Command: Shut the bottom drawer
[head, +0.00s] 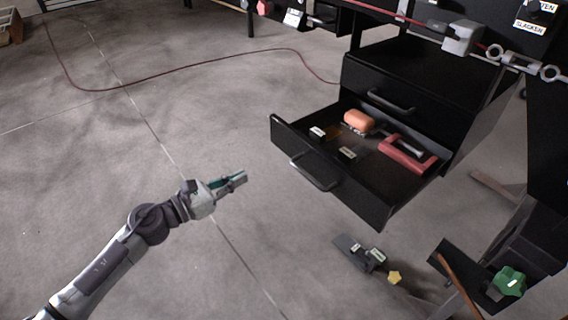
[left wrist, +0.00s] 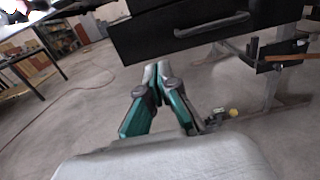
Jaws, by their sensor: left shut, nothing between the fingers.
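The bottom drawer (head: 335,202) of a black cabinet (head: 452,90) stands pulled open toward the lower left, with a grey bar handle (head: 316,172) on its front. Inside lie an orange rounded object (head: 358,121), a red tool (head: 408,155) and small labelled pieces. The upper drawer (head: 385,90) is closed. My left gripper (head: 241,176) is shut and empty, left of the drawer front and apart from it. In the left wrist view its fingers (left wrist: 156,80) are together, below the drawer's front panel (left wrist: 160,32). My right gripper is not in view.
A dark tool with a yellow knob (head: 394,277) shows below the drawer. A green knob (head: 509,281) is at lower right. A red cable (head: 200,61) crosses the floor. The floor around my left arm is clear.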

